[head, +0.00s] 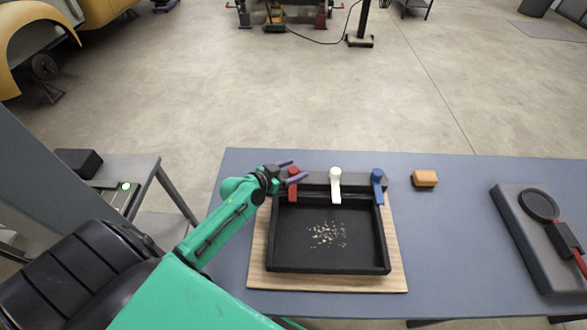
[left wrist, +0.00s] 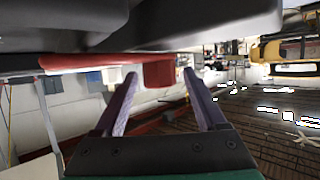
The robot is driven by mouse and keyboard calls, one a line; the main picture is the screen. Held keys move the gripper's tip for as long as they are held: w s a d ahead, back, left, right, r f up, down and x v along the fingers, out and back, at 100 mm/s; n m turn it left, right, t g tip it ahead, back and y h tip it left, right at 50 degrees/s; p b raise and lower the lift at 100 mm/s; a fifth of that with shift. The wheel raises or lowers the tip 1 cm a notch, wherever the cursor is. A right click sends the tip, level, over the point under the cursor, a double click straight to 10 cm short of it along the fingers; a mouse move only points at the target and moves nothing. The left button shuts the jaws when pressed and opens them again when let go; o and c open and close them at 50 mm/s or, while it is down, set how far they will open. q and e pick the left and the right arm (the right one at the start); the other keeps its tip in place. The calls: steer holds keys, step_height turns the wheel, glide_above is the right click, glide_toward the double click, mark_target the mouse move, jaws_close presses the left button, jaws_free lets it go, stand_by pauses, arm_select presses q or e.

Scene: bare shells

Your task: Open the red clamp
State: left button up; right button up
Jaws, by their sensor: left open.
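The red clamp (head: 293,184) sits at the left end of the back edge of a black tray (head: 330,269). A white clamp (head: 335,184) and a blue clamp (head: 378,184) stand to its right on the same edge. My left gripper (head: 292,170) is at the red clamp's upper end, its purple fingers apart. In the left wrist view, the red clamp (left wrist: 158,71) shows between and beyond the open fingers (left wrist: 160,80); I cannot tell whether they touch it. My right gripper is not in view.
The tray lies on a wooden board (head: 258,262) on a blue-grey table (head: 450,250). An orange block (head: 424,178) lies to the right. A grey case with a black round tool (head: 540,205) is at the far right. The table between them is clear.

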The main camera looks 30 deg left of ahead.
arm_select(q)
jaws_close()
stand_by(1.3)
